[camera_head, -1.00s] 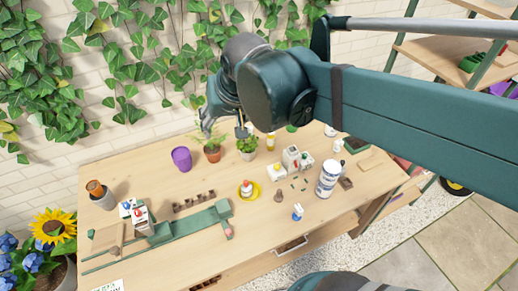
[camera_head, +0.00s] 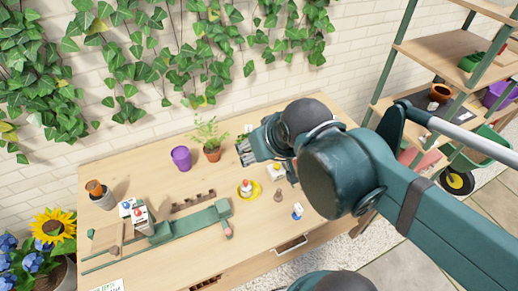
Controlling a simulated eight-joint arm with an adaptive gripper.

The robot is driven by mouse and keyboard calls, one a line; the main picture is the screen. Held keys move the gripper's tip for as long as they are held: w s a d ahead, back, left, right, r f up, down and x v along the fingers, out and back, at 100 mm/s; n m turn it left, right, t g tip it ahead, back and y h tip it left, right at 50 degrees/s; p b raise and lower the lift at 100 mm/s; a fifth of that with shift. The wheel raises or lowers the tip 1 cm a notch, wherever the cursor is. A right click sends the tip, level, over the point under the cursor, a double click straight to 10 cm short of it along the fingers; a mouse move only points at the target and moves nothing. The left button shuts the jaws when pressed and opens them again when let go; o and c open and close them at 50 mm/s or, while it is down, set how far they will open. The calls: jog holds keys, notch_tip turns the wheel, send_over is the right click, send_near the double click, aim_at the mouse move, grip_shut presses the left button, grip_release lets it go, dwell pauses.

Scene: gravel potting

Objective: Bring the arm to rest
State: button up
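My arm reaches in from the lower right in the head view and hangs over the right part of the wooden table (camera_head: 205,262). The end of the arm points left, near the back middle of the table. A dark, grey slatted part (camera_head: 245,151) shows at its left end, which may be my gripper. It is too small to tell whether the fingers are open or shut, or whether they hold anything. The arm hides most of the table's right side and the things there.
A potted plant (camera_head: 212,152), a purple pot (camera_head: 181,158), a yellow saucer (camera_head: 257,190) and a green rail device (camera_head: 190,224) stand on the table. A brick wall with ivy is behind. A wooden shelf (camera_head: 440,58) stands at the right.

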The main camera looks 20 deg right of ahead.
jog(key=shift+f, duration=0.15)
notch_tip(320, 180, down, 10)
jog(key=b, duration=1)
dwell(0.9)
